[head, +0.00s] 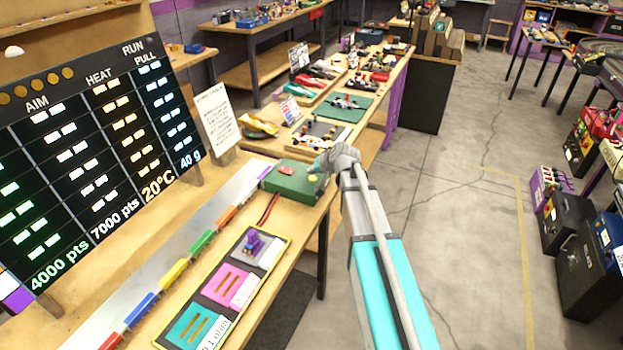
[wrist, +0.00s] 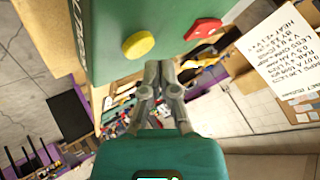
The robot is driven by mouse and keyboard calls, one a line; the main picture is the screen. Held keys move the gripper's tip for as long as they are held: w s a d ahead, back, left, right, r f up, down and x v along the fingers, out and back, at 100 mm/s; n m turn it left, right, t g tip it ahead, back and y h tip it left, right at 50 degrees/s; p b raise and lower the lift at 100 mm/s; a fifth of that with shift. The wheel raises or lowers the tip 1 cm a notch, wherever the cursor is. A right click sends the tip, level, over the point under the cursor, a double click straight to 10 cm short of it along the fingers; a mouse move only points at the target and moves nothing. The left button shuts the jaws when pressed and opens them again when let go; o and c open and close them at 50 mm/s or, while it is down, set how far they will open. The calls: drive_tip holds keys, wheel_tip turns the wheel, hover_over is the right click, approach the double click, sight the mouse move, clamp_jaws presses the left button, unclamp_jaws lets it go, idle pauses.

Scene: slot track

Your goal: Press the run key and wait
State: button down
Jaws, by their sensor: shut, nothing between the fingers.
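A green box (head: 290,187) stands on the bench at the far end of the track strip. A red key (head: 286,170) and a round yellow key (head: 312,178) are on its top. In the wrist view the yellow key (wrist: 138,45) and a red hexagonal key (wrist: 203,28) show on the green face (wrist: 168,15). I cannot read which is the run key. My gripper (head: 318,167) is beside the box at its right end, near the yellow key. In the wrist view my gripper (wrist: 158,66) is shut and empty, its tips just below and right of the yellow key; contact cannot be told.
A black board (head: 95,140) with coloured figures stands at the left. A coloured track strip (head: 180,265) runs along the bench, beside a panel of coloured tiles (head: 228,290). A white notice (head: 216,116) stands behind the box.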

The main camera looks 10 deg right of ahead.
sight(313, 179)
drive_tip(key=shift+s+f+b, duration=0.1)
drive_tip(key=shift+f+b, duration=0.7)
drive_tip(key=shift+f, duration=0.05)
idle(0.9)
drive_tip(key=shift+r, duration=0.1)
idle(0.3)
drive_tip(key=shift+r+p, duration=0.8)
drive_tip(key=shift+p, duration=0.1)
drive_tip(key=shift+r, duration=0.1)
drive_tip(key=shift+r+p, duration=2.4)
drive_tip(key=shift+p, duration=0.1)
drive_tip(key=s+f+n+g+h, duration=0.1)
drive_tip(key=s+g, duration=0.3)
drive_tip(key=s, duration=1)
drive_tip(key=s+f+n+g+h, duration=0.2)
drive_tip(key=s+f+g+h, duration=0.1)
drive_tip(key=s, duration=1.1)
drive_tip(key=shift+s+a+f+g+h+p, duration=0.2)
drive_tip(key=shift+s+f+g+h+p, duration=0.15)
drive_tip(key=shift+f+g, duration=0.15)
